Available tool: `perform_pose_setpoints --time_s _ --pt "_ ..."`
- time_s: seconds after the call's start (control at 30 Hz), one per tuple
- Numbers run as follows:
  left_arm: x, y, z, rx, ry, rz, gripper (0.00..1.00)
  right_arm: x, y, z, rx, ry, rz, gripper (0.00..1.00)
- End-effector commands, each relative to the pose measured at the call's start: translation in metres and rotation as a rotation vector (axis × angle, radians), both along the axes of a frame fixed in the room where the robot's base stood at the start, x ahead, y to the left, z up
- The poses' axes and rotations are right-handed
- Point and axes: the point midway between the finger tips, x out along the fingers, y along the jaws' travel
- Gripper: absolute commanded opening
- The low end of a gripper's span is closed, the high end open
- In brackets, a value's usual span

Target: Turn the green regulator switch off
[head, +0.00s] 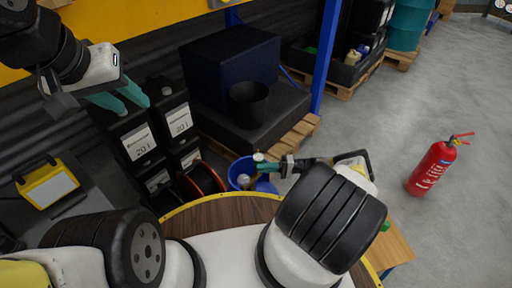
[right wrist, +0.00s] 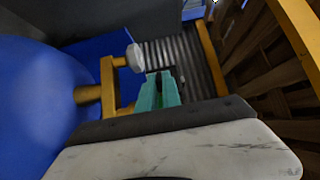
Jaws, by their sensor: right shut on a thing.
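A blue tank (right wrist: 35,95) fills the left of the right wrist view; its top also shows in the head view (head: 240,172). A brass-coloured pipe fitting (right wrist: 108,90) with a white round knob (right wrist: 135,58) stands out from it. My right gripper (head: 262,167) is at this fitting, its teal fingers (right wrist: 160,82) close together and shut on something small. The green regulator switch is hidden or cannot be told apart from the teal fingers. My left gripper (head: 128,97) is open and empty at the upper left, in front of black containers.
Black containers with white labels (head: 138,142) stand at the left. A dark box (head: 230,65) is on a pallet behind the tank. A round wooden tabletop (head: 215,212) lies close in front. A red extinguisher (head: 432,168) stands on open floor at the right.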

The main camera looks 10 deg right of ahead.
Motion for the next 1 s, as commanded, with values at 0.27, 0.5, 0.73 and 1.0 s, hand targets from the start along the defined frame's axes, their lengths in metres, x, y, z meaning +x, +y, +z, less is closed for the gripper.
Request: perform_pose_setpoints --time_s 0.27,0.5,0.73,1.0 --pt "0.000 0.000 0.000 0.000 0.000 0.000 0.36 0.000 0.001 0.000 0.006 -0.001 0.002 0.00" --pt "0.000 0.000 0.000 0.000 0.000 0.000 0.36 0.000 0.001 0.000 0.006 0.000 0.001 0.30" --pt "0.000 0.000 0.000 0.000 0.000 0.000 0.36 0.000 0.001 0.000 0.005 0.000 0.001 0.31" --pt "0.000 0.000 0.000 0.000 0.000 0.000 0.36 -0.001 -0.017 -0.001 0.002 0.000 -0.002 0.31"
